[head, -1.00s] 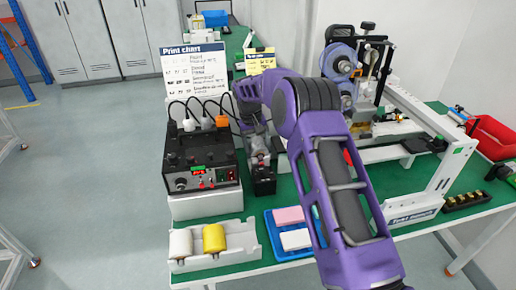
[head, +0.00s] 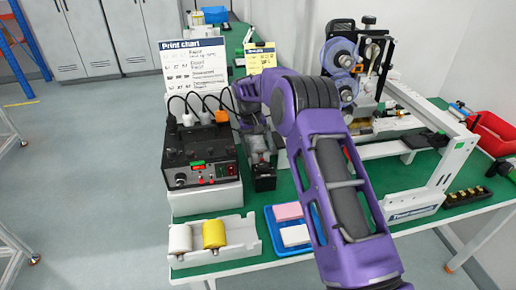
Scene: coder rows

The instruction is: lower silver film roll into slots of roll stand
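The white roll stand (head: 240,252) is at the front left of the green table. A white roll (head: 180,238) and a yellow roll (head: 214,234) stand side by side in its left part; its right part is empty. My purple arm rises from the lower right, bends at the top and runs down behind its own elbow. My gripper (head: 262,165) seems to be at the small grey and black end beside the black control box, behind and right of the stand. Its fingers cannot be made out. I cannot clearly pick out a silver film roll.
The black control box (head: 200,160) with cables stands behind the stand, below a print chart (head: 195,65). A blue tray (head: 281,238) with pink and white blocks lies right of the stand. A printing machine (head: 358,75) and a white frame (head: 440,180) fill the right side.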

